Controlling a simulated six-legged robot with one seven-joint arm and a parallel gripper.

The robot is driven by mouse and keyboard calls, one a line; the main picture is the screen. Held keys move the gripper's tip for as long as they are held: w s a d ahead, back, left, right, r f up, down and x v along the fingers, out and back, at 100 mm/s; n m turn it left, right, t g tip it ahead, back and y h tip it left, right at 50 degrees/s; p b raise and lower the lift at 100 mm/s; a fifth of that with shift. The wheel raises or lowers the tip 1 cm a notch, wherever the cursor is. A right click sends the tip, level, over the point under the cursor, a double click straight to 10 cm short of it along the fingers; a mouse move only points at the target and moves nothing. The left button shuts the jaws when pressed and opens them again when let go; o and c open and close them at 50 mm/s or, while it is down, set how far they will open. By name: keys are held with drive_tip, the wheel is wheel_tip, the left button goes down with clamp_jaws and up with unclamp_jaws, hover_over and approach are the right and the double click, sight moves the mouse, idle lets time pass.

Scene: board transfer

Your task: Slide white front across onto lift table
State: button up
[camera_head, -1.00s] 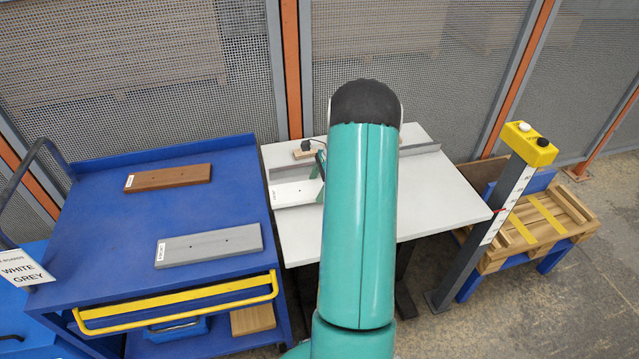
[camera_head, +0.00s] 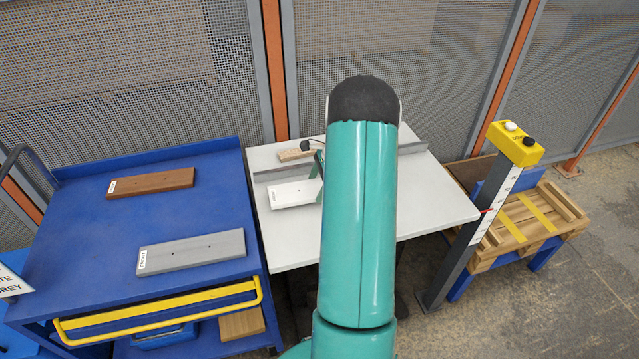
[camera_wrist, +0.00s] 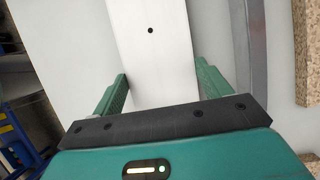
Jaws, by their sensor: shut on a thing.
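The white front (camera_head: 293,195) lies flat on the white lift table (camera_head: 440,215), toward its left side, with a label at its left end. Its right part is hidden behind my arm. In the wrist view the white front (camera_wrist: 150,50) shows one dark hole and runs between the two green fingers. My gripper (camera_wrist: 155,90) is shut on it, a finger along each long edge. In the head view only a bit of my gripper (camera_head: 318,165) shows beside the arm.
A grey fence strip (camera_head: 285,173) runs behind the white front. A blue cart (camera_head: 90,235) at left holds a brown board (camera_head: 150,183) and a grey board (camera_head: 190,251). A yellow-topped post (camera_head: 515,145) and a wood pallet (camera_head: 525,225) stand at right. The table's front right is clear.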

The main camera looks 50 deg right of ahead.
drive_tip(key=o, duration=1.2)
drive_tip(key=shift+c, duration=0.2)
drive_tip(key=v, duration=1.3)
drive_tip(key=shift+d+r, duration=0.15)
drive_tip(key=shift+r, duration=0.2)
drive_tip(key=w+a+r+n+h, duration=0.1)
drive_tip(key=a+r+n, duration=0.55)
drive_tip(key=a, duration=0.65)
drive_tip(key=w+a+r+n+h, duration=0.1)
drive_tip(key=a+r+n, duration=0.5)
drive_tip(key=a, duration=0.7)
drive_tip(key=s+a+r+n+t, duration=0.1)
drive_tip(key=s+a+n, duration=0.5)
drive_tip(key=a, duration=0.4)
drive_tip(key=s+a+r+n+t+h, duration=0.1)
drive_tip(key=s+a+n+t, duration=0.1)
drive_tip(key=s+a+n, duration=0.4)
drive_tip(key=s+a, duration=0.1)
drive_tip(key=a, duration=0.3)
drive_tip(key=shift+s+h, duration=0.3)
drive_tip(key=shift+s, duration=0.05)
